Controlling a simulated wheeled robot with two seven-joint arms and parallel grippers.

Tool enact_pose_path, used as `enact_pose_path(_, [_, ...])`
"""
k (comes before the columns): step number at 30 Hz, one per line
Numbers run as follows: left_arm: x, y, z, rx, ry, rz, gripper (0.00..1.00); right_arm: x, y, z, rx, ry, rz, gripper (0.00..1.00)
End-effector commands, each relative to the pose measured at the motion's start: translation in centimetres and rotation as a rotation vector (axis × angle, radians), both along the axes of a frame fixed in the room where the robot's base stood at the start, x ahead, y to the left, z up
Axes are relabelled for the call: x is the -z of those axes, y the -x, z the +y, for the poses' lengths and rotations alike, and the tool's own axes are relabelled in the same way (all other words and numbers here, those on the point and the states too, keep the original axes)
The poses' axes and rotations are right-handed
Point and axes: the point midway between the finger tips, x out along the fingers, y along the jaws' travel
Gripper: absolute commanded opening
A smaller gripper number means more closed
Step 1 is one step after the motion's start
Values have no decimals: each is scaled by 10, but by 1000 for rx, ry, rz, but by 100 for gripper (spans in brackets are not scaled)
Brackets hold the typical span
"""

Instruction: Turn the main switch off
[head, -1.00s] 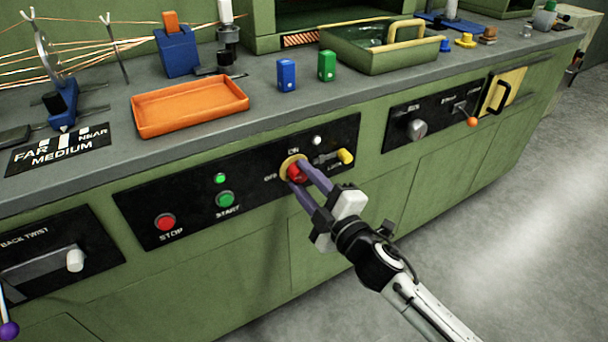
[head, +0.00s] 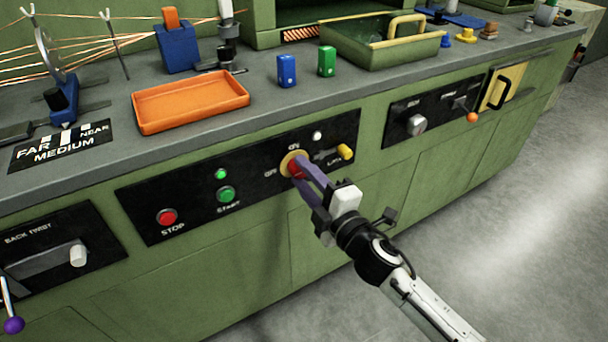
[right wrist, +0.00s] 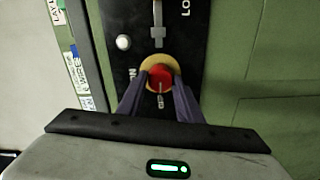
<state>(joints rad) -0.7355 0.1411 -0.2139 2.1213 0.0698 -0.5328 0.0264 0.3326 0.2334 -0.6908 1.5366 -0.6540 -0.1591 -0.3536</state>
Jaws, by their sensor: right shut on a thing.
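The main switch (head: 295,170) is a red knob on a yellow round plate in the black panel, with ON above it and OFF at its left. In the right wrist view the red knob (right wrist: 160,76) sits between my purple fingers, and a pale mark on it appears to point down toward the OFF label. My right gripper (head: 300,171) is shut on the knob, one finger on each side, and partly hides it in the head view. My left gripper is not in view.
On the same panel are a red STOP button (head: 167,217), a green START button (head: 226,194) and a yellow-tipped latch (head: 344,152) close to the right of the switch. An orange tray (head: 190,103) sits on the bench above. Open floor lies at the right.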

Motion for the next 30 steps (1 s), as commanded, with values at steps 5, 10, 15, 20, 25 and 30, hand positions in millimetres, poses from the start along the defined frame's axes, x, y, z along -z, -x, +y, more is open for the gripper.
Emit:
enact_pose_path(5, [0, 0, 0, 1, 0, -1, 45, 1, 0, 0, 0, 3, -1, 51])
enact_pose_path(10, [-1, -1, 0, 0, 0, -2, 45, 0, 0, 0, 0, 1, 0, 51])
enact_pose_path(15, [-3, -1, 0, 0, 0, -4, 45, 0, 5, -3, 0, 1, 0, 51])
enact_pose_path(20, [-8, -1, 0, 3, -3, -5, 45, 0, 27, -15, -1, 1, 3, 51])
enact_pose_path(25, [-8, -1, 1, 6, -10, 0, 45, 1, 57, -33, -1, 1, 4, 51])
enact_pose_path(30, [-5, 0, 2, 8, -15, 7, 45, 1, 79, -46, 0, 1, 2, 51])
